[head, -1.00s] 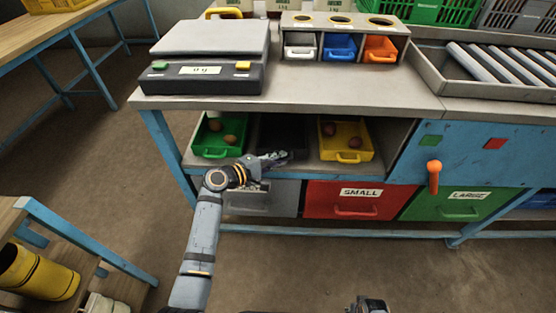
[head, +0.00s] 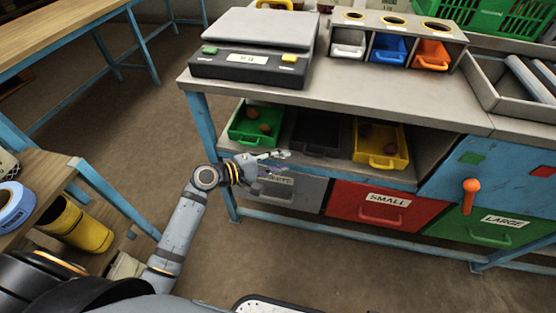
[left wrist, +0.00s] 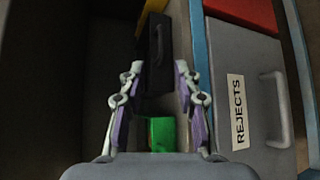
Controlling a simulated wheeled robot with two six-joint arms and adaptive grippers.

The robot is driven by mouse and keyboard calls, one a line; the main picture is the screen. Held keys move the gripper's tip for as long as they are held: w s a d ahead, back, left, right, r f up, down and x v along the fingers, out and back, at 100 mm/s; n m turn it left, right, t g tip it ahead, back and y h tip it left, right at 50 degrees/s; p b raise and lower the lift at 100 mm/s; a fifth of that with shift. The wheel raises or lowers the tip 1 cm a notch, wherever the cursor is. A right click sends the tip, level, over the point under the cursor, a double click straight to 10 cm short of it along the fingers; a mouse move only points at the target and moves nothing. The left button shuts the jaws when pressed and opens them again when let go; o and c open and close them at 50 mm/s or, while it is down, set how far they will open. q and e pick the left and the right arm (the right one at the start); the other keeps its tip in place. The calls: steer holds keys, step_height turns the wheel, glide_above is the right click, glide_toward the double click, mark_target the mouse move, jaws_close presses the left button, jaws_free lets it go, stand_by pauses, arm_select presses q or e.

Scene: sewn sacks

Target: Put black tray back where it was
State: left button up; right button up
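The black tray (head: 318,136) sits on the shelf under the bench, between the green tray (head: 256,124) and the yellow tray (head: 381,143). It looks empty. My left gripper (head: 278,160) is outside the shelf, by the front edge, in front of the gap between the green and black trays. In the left wrist view its two fingers (left wrist: 160,100) are spread apart with nothing held. The black tray's front (left wrist: 157,50) shows beyond the fingertips there, and a bit of the green tray (left wrist: 161,132) shows between the fingers. My right gripper is not in view.
Grey (head: 272,187), red (head: 379,206) and green (head: 485,224) drawers lie below the shelf. The REJECTS label (left wrist: 238,112) is close to my fingers. A scale (head: 256,55) stands on the bench. A side table (head: 45,190) is at left. Floor between is clear.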

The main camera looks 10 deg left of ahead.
arm_select(q)
steer(key=shift+s+a+r, duration=0.15)
steer(key=shift+s+a, duration=0.1)
steer(key=shift+s, duration=0.05)
steer(key=s+a+f+m+g+y, duration=0.1)
steer(key=s+a+f+y, duration=0.15)
steer(key=f, duration=0.55)
steer(key=s+a+f+m+g+y, duration=0.1)
steer(key=s+a+f+y, duration=0.15)
steer(key=f, duration=0.65)
steer(key=s+a+f+m+g+y, duration=0.1)
steer(key=s+a+f+y, duration=0.15)
steer(key=f, duration=0.55)
steer(key=s+a+f+m+g+y, duration=0.2)
steer(key=s+a+f+m, duration=0.2)
steer(key=s+f, duration=0.5)
steer(key=s+a+f+m+g+y, duration=0.2)
steer(key=s+a+f+m+g, duration=0.1)
steer(key=s+f, duration=0.7)
steer(key=s+a+m, duration=0.1)
steer(key=s, duration=0.2)
steer(key=shift+s+a+f+m, duration=0.15)
steer(key=shift+s+a+m, duration=0.15)
steer(key=shift+s+m, duration=0.1)
steer(key=shift+w+y, duration=0.1)
steer(key=shift+y, duration=0.15)
